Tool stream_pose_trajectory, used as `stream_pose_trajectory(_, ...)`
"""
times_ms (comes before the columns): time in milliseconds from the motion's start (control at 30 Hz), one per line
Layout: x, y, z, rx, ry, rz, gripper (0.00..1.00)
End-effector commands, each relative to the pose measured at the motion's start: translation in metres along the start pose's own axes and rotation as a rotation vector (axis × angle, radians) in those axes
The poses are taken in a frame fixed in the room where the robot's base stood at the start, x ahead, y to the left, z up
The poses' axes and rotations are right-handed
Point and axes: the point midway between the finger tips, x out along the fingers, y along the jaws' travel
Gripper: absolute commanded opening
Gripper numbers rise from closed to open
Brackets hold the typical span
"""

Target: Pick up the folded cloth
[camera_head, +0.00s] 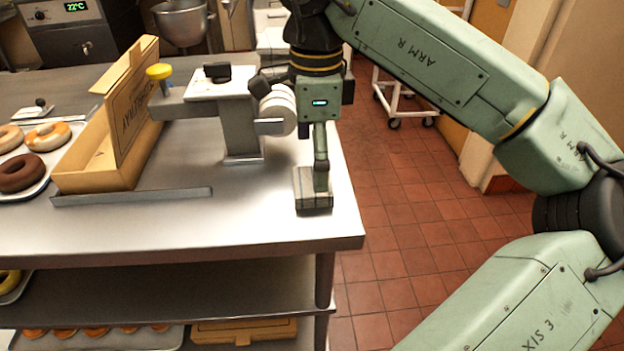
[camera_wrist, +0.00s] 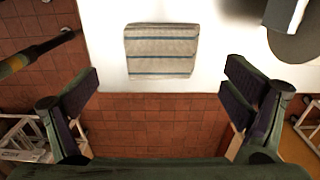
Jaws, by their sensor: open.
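The folded cloth (camera_head: 313,202) is a pale, thick square with dark blue stripes. It lies on the steel table near its right edge, and my gripper's finger hides part of it in the head view. The wrist view shows the whole cloth (camera_wrist: 161,50) flat on the bright table top. My gripper (camera_head: 321,180) is above the cloth, pointing down. In the wrist view my gripper (camera_wrist: 161,90) is open and empty, its two fingers wide apart, with the cloth lying beyond the gap between them. I cannot tell whether a finger touches the cloth.
A grey machine (camera_head: 238,115) with a white roll stands just left of my gripper. An open cardboard box (camera_head: 95,160) and a tray of doughnuts (camera_head: 40,180) are farther left. The steel table (camera_head: 190,230) is bare in front. A white cart (camera_head: 400,105) stands behind.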

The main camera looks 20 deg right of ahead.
Motion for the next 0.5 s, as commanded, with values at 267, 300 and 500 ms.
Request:
stream_pose_trajectory(267, 0.038, -0.003, 0.001, 0.000, -0.001, 0.003, 0.94)
stream_pose_trajectory(300, 0.041, -0.003, 0.001, 0.001, -0.001, 0.002, 0.94)
stream_pose_trajectory(500, 0.044, -0.003, 0.001, 0.001, -0.001, 0.001, 0.94)
